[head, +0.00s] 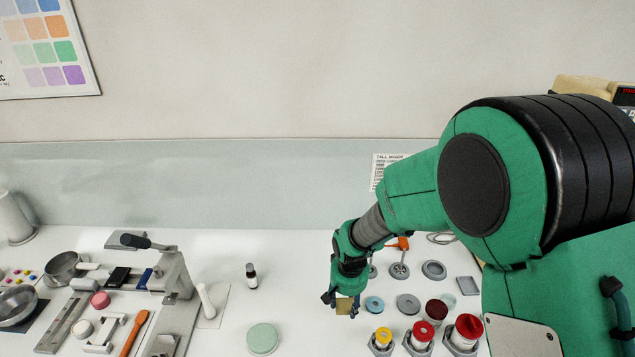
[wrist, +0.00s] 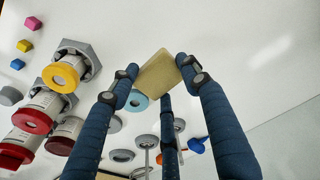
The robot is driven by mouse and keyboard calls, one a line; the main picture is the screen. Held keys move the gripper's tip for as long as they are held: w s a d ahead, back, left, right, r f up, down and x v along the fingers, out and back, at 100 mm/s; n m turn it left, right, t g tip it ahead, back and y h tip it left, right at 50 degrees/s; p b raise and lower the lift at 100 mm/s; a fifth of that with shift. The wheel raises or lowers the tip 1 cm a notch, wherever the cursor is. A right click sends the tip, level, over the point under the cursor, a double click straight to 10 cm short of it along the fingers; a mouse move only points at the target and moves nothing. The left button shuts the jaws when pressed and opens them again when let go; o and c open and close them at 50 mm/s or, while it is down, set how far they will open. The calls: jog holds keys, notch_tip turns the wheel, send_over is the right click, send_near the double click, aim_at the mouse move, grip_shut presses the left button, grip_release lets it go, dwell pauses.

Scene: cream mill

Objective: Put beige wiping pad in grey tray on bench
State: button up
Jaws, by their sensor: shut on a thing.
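The beige wiping pad (head: 345,307) is between the fingers of my gripper (head: 343,298), above the white bench right of the middle. In the wrist view, the pad (wrist: 158,72) shows as a tan block, and the blue fingers of my gripper (wrist: 160,78) are shut on it. I cannot tell for sure which thing is the grey tray.
Yellow-topped (head: 382,336) and red-topped (head: 422,333) containers stand just right of my gripper, near several grey discs. A dark bottle (head: 251,277) and a pale green round lid (head: 263,338) are left of it. A lever press (head: 170,275) stands farther left. The bench between is mostly clear.

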jog(key=w+d, duration=0.4)
jog(key=w+d+f+b, duration=0.1)
jog(key=w+d, duration=0.3)
jog(key=w, duration=0.1)
jog(key=w+d, duration=0.4)
jog(key=shift+w+d+f, duration=0.15)
jog(key=shift+w+d, duration=0.05)
jog(key=shift+d, duration=0.1)
jog(key=s+d+r, duration=0.3)
jog(key=d+r, duration=0.3)
jog(key=d, duration=0.1)
jog(key=shift+s+r, duration=0.2)
jog(key=shift+r, duration=0.1)
